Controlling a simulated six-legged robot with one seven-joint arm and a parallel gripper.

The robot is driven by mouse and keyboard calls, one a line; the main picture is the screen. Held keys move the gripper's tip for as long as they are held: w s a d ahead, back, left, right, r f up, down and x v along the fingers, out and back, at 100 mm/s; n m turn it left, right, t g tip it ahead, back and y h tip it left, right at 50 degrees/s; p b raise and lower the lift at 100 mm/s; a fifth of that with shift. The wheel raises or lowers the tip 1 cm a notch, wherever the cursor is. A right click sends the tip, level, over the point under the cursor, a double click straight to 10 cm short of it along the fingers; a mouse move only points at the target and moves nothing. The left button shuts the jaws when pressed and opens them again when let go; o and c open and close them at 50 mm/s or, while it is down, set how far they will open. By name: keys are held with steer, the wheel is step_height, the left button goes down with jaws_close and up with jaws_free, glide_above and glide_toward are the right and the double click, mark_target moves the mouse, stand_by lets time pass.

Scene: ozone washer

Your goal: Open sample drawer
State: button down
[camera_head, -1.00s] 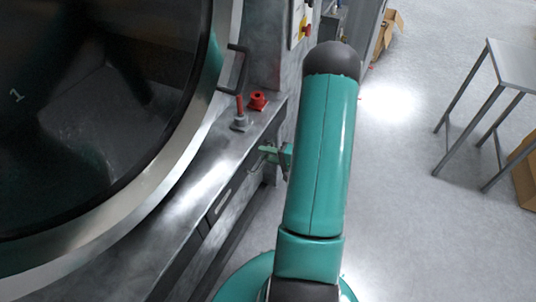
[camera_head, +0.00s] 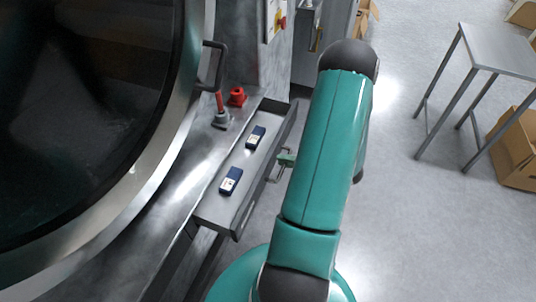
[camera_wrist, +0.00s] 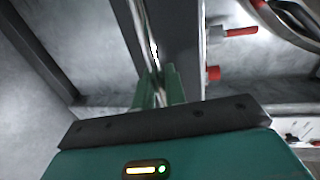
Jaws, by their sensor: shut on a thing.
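The sample drawer (camera_head: 213,208) stands pulled out from the front of the washer, below the large round door. Two small dark blue items with white labels lie in it, one nearer (camera_head: 231,181) and one farther (camera_head: 256,137). My gripper (camera_head: 284,160) is at the drawer's outer front, shut on its handle (camera_head: 272,172); my green arm hides part of the area to the right. In the wrist view, the green fingers (camera_wrist: 160,88) close around a thin metal bar, the handle.
The round glass door (camera_head: 80,110) with its grab handle (camera_head: 213,66) fills the left. A red-handled valve (camera_head: 221,112) and a red knob (camera_head: 237,96) sit on the ledge above the drawer. A metal table (camera_head: 500,50) and cardboard box (camera_head: 515,150) stand at right; floor between is clear.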

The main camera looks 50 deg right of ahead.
steer(key=shift+s+d, duration=0.1)
steer(key=shift+s, duration=0.3)
steer(key=c, duration=1.6)
jaws_free()
steer(key=shift+o, duration=0.2)
steer(key=v, duration=1.4)
steer(key=shift+f, duration=0.1)
